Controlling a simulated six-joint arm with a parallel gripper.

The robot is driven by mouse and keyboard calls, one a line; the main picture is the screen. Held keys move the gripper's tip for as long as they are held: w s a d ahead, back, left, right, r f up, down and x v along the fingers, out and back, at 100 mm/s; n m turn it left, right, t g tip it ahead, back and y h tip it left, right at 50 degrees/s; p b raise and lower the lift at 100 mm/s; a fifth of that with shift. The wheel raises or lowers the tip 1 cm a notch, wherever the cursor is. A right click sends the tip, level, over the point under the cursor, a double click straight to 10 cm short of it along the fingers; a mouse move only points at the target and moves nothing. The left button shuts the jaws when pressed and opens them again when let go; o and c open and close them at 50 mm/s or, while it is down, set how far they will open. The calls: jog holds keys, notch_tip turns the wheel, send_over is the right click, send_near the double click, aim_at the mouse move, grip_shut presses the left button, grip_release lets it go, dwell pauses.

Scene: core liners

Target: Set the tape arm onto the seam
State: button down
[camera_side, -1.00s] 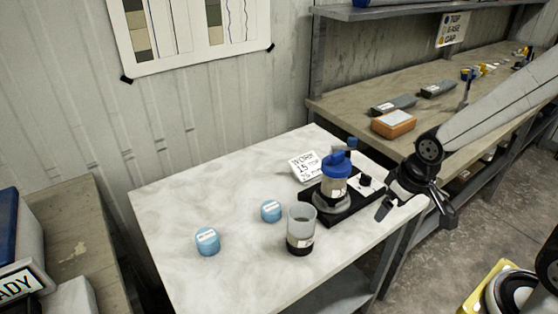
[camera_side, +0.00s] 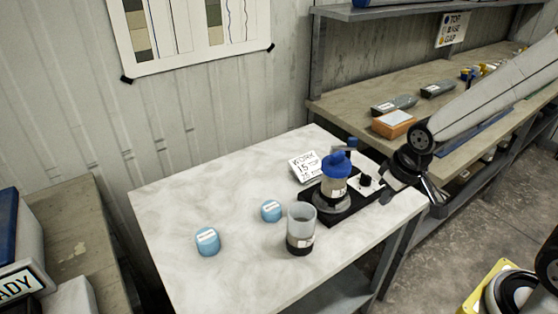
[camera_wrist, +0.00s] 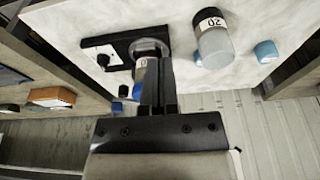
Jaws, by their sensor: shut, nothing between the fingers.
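A capped liner (camera_side: 334,187) with a blue cap (camera_side: 336,164) stands upright on the round seat of a black device (camera_side: 350,208) near the table's right edge. A small blue-topped part (camera_side: 352,143) stands just behind it; I cannot tell whether it is the tape arm. The seam is too small to make out. My gripper (camera_side: 388,192) is shut and empty, right of the device. In the wrist view the shut fingers (camera_wrist: 158,62) overlap part of the liner (camera_wrist: 141,70); I cannot tell whether they touch it.
A shelf bench (camera_side: 340,97) holds an orange block (camera_side: 393,124).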

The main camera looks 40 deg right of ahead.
jog(key=w+d+r+m, duration=0.2)
jog(key=w+d, duration=0.4)
jog(key=w, duration=0.3)
jog(key=w+d+r+m+h, duration=0.1)
jog(key=w+d, duration=0.5)
jog(key=w, duration=0.2)
jog(key=w+d+r+m, duration=0.2)
jog(key=w+d, duration=0.3)
jog(key=w, duration=0.4)
jog(key=shift+w+d+r+m+h, duration=0.3)
jog(key=shift+w+d+h, duration=0.05)
jog(key=shift+d+h, duration=0.05)
notch_tip(320, 180, down, 9)
jog(key=shift+s+a+f, duration=0.2)
jog(key=shift+s, duration=0.1)
dwell(0.4)
